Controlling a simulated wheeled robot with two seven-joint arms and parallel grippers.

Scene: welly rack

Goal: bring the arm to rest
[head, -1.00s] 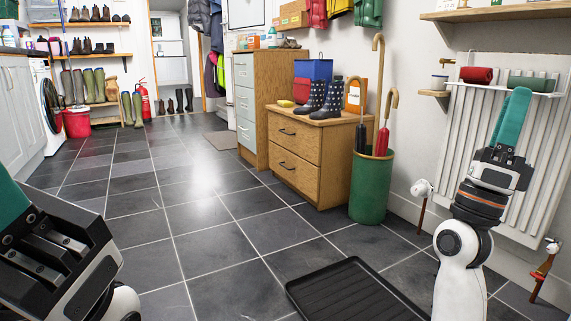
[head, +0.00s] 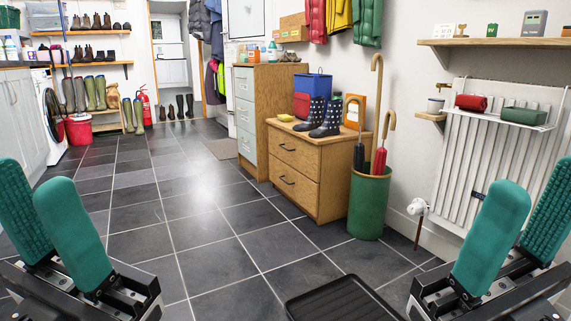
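My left gripper (head: 58,215) is at the lower left of the head view, its two teal fingers spread apart with nothing between them. My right gripper (head: 525,235) is at the lower right, in front of the radiator, also with its teal fingers apart and empty. Both grippers point upward. A pair of dark spotted wellies (head: 326,118) stands upright on the wooden drawer unit (head: 296,165), well away from both grippers. A black ribbed boot tray (head: 340,301) lies on the floor at the bottom, partly cut off by the frame and the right gripper.
A green umbrella stand (head: 368,206) holds umbrellas beside the drawers. A white radiator (head: 462,160) is on the right wall under a wooden shelf (head: 500,42). A red bucket (head: 79,129) and more boots stand at the far left. The tiled floor (head: 185,235) in the middle is clear.

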